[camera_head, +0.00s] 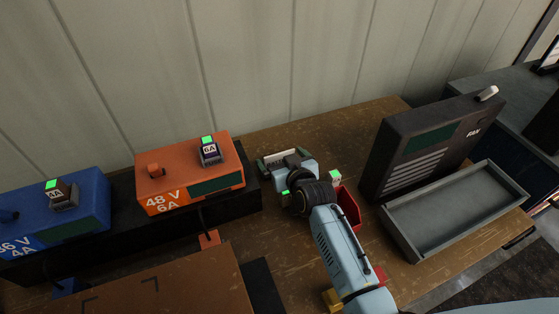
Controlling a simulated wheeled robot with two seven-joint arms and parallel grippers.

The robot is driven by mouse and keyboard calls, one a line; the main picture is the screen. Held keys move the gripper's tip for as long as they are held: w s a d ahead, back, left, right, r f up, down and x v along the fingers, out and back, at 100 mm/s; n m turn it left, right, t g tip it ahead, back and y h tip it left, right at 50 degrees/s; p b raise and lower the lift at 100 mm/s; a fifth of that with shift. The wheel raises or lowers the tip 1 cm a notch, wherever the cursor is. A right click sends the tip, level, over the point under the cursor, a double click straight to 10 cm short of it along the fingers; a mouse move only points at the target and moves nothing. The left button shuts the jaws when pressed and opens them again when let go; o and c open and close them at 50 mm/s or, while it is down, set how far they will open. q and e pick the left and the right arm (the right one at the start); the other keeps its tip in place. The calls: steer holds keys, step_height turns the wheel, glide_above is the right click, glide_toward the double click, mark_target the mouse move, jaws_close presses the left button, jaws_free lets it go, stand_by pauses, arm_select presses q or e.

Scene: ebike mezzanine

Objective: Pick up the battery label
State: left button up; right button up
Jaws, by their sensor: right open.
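My right gripper (282,158) reaches across the wooden bench from the lower right, low over its far part near the wall. Its jaws are apart, with a pale strip showing at the fingers. I cannot make out a battery label for certain; it may be hidden by the gripper or wrist. A small pale piece with a green top (335,177) shows just right of the wrist, too small to identify. My left gripper is not in view.
An orange 48 V 6A charger (165,182) and a blue 4A charger (85,212) stand at left. A red bin (349,208) is partly behind my arm. A dark FAN unit (440,135) and grey tray (402,238) stand right. Bare bench (335,135) lies behind my gripper.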

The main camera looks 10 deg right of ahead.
steer(key=shift+w, duration=0.1)
steer(key=c, duration=0.9)
